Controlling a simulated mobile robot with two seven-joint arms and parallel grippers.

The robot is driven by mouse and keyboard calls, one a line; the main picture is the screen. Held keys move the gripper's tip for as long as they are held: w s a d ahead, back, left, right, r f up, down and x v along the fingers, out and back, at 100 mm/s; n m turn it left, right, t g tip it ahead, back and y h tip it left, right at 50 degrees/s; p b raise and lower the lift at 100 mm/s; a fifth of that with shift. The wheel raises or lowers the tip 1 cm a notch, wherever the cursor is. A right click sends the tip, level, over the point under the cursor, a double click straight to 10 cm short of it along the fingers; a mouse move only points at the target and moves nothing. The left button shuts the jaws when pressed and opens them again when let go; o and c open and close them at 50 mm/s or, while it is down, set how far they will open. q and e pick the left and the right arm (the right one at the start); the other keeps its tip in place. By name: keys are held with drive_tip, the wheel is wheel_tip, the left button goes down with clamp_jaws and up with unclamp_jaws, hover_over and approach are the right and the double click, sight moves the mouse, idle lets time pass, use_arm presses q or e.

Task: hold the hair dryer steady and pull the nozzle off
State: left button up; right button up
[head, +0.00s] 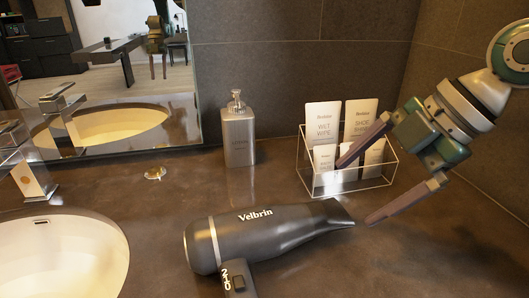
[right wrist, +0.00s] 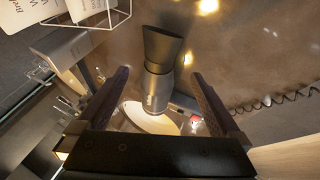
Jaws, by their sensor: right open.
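The dark grey hair dryer (head: 255,238) lies on the counter in the head view, its handle towards the front edge. Its black nozzle (head: 331,213) is on the barrel's right end and points right. My right gripper (head: 358,192) is open and empty, just above and beside the nozzle's end. In the right wrist view the nozzle (right wrist: 163,46) and the dryer body (right wrist: 158,92) show in the gap between the open fingers (right wrist: 158,82), apart from them. My left gripper is not in either view.
A clear organiser (head: 345,187) with several cards stands behind the nozzle, close to my right gripper. A soap dispenser (head: 238,132) stands behind the dryer. A basin (head: 62,262) and tap (head: 27,165) are at left. The counter (head: 420,265) is clear at right.

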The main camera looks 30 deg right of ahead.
sight(328, 210)
drive_tip(key=b+x, duration=0.1)
drive_tip(key=x, duration=0.8)
drive_tip(key=shift+w+a+f, duration=0.2)
drive_tip(key=shift+f, duration=0.1)
